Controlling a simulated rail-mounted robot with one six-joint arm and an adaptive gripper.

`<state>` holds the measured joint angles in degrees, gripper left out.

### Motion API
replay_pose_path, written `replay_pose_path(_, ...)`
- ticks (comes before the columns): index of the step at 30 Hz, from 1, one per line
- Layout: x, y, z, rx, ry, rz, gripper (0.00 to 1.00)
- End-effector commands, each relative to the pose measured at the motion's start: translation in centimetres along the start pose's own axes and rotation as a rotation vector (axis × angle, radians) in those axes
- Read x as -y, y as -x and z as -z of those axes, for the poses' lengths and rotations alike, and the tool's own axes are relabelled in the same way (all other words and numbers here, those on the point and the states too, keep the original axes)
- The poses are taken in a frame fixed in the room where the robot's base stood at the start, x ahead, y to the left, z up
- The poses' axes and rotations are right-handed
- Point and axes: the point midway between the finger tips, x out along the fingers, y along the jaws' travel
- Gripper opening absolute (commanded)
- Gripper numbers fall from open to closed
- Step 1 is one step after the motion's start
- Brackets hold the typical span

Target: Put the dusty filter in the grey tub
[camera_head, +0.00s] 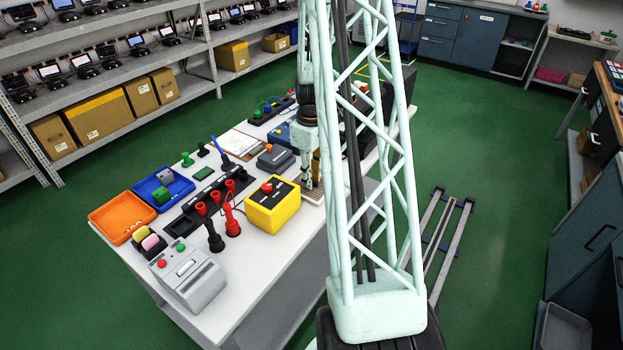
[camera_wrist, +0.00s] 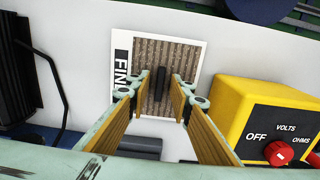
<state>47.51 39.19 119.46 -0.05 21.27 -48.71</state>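The filter (camera_wrist: 191,57) lies on the white bench, with a white frame, brownish-grey pleats and a label that reads "FIN", the rest hidden. A dark upright tab (camera_wrist: 160,83) stands at its middle. My gripper (camera_wrist: 161,92) is open over the filter, one finger on each side of the tab, with a gap showing on both sides. In the head view my gripper (camera_head: 312,184) is low over the bench, and part of the filter (camera_head: 314,197) shows under it. A grey open tub (camera_head: 566,328) is at the bottom right of the head view, partly cut off.
A yellow multimeter (camera_wrist: 245,110) stands close to the right of the filter in the wrist view. The bench (camera_head: 232,290) also holds an orange tray (camera_head: 118,217), a blue bin (camera_head: 163,188) and a grey button box (camera_head: 187,277). A metal rail frame (camera_head: 440,235) lies on the green floor.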

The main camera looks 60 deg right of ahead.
Motion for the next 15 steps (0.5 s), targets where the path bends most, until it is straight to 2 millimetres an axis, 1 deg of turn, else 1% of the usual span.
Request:
replay_pose_path(5,0.0,0.5,0.0,-0.001,0.0,-0.001,0.2)
replay_pose_path(8,0.0,1.1,0.0,-0.001,0.0,-0.001,0.2)
replay_pose_path(15,-0.1,3.6,0.0,-0.001,0.0,-0.002,0.2)
